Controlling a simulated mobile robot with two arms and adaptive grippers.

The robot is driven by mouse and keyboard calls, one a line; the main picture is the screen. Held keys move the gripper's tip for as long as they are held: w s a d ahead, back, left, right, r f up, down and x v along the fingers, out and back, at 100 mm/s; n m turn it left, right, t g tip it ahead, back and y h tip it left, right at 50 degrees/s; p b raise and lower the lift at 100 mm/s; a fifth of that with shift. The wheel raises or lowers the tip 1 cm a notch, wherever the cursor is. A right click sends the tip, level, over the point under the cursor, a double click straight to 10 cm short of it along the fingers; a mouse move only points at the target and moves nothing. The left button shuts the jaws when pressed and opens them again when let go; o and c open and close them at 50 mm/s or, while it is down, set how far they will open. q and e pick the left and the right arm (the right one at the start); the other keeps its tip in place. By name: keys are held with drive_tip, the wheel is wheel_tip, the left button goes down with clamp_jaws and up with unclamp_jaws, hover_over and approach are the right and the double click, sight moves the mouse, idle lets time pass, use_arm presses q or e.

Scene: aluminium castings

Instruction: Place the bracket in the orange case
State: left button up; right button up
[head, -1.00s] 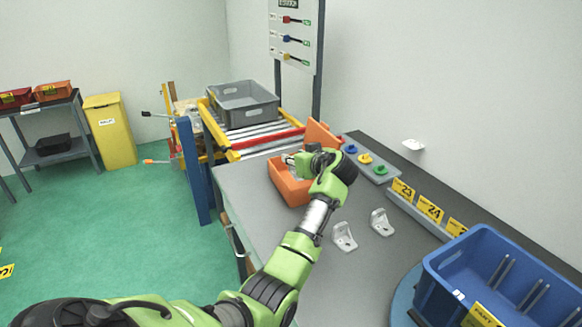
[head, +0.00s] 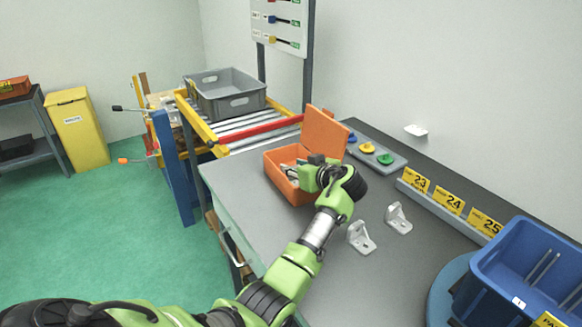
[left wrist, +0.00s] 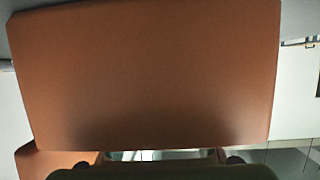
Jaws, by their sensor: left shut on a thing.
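The orange case (head: 284,188) stands open on the grey bench, its lid (head: 325,133) raised at the right-hand back side. My left gripper (head: 292,169) is over the case opening, shut on a pale metal bracket that is mostly hidden by the gripper and the case. In the left wrist view the orange lid (left wrist: 150,75) fills most of the picture, close to the camera. Only a light strip shows between the dark finger parts at the bottom there. Two more grey brackets stand on the bench, one (head: 361,237) nearer and one (head: 398,218) farther right. My right gripper is not in view.
A blue bin (head: 530,270) stands at the right on a round blue base. Numbered yellow labels line a rail (head: 450,205) along the wall. A panel with coloured knobs (head: 368,149) lies behind the case. A grey crate (head: 225,93) sits on the roller conveyor.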

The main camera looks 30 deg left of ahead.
use_arm(q)
drive_tip(key=shift+d, duration=0.65)
drive_tip(key=o, duration=1.1)
drive_tip(key=shift+a+f, duration=0.1)
drive_tip(key=shift+a, duration=0.2)
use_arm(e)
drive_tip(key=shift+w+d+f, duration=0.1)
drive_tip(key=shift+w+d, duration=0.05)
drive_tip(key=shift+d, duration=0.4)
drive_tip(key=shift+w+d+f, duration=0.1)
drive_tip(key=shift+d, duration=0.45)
use_arm(q)
drive_tip(key=shift+d, duration=0.1)
drive_tip(key=shift+d+r, duration=0.15)
drive_tip(key=shift+r, duration=0.25)
drive_tip(key=p+v, duration=0.2)
drive_tip(key=v, duration=0.4)
drive_tip(key=shift+s+d+r+p, duration=0.1)
drive_tip(key=shift+d+p, duration=0.15)
drive_tip(key=shift+p, duration=0.15)
drive_tip(key=shift+s+d, duration=0.2)
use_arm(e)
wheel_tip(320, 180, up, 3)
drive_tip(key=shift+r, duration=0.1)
